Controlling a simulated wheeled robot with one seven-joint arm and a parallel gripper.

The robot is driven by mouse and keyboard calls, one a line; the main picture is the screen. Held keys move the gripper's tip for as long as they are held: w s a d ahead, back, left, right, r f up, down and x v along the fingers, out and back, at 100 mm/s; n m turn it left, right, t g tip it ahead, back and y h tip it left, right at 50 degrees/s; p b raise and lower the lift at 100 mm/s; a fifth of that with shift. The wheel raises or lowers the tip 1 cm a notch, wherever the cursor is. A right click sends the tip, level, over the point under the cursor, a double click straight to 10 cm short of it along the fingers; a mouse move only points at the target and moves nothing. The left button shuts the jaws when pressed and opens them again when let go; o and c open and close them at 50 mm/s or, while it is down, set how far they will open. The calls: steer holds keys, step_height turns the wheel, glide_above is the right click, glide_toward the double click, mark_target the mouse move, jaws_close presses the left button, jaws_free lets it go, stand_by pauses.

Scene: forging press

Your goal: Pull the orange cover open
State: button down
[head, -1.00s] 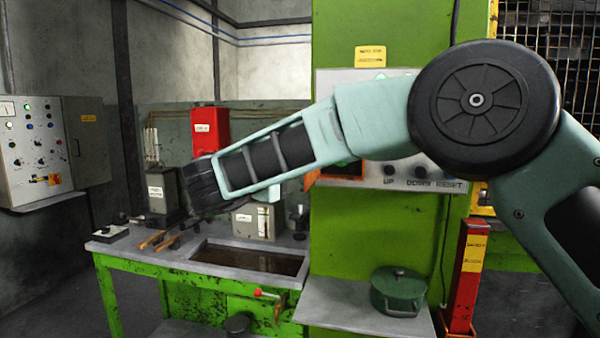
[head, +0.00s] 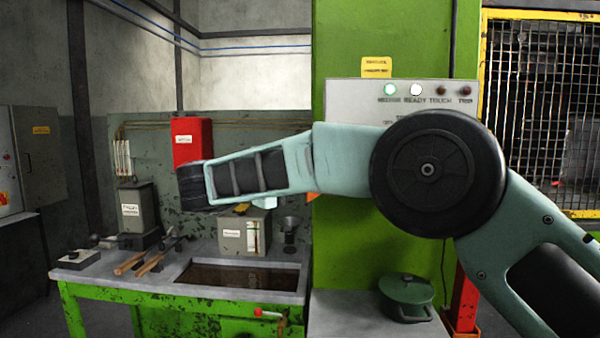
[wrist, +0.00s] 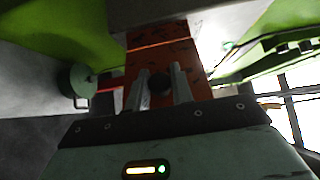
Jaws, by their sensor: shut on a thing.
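The orange cover (wrist: 165,52) shows in the wrist view as a worn orange-brown plate straight ahead of my gripper. A dark round knob (wrist: 160,84) stands out from it. My gripper (wrist: 162,80) has one finger on each side of this knob and is shut on it. In the head view only a small orange corner of the cover (head: 312,196) shows below my forearm, at the left edge of the green press. My arm hides the rest of it, and my fingers are not visible there.
A control panel (head: 400,92) with lamps is on the green press (head: 395,30). A lidded green pot (head: 407,297) stands on a grey shelf below. A green workbench (head: 95,300) with tools is at left. A yellow-framed mesh fence (head: 540,120) is at right.

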steer(key=c, duration=1.3)
jaws_free()
steer(key=b+v, duration=0.2)
steer(key=v, duration=1.5)
steer(key=shift+s+a+f, duration=0.1)
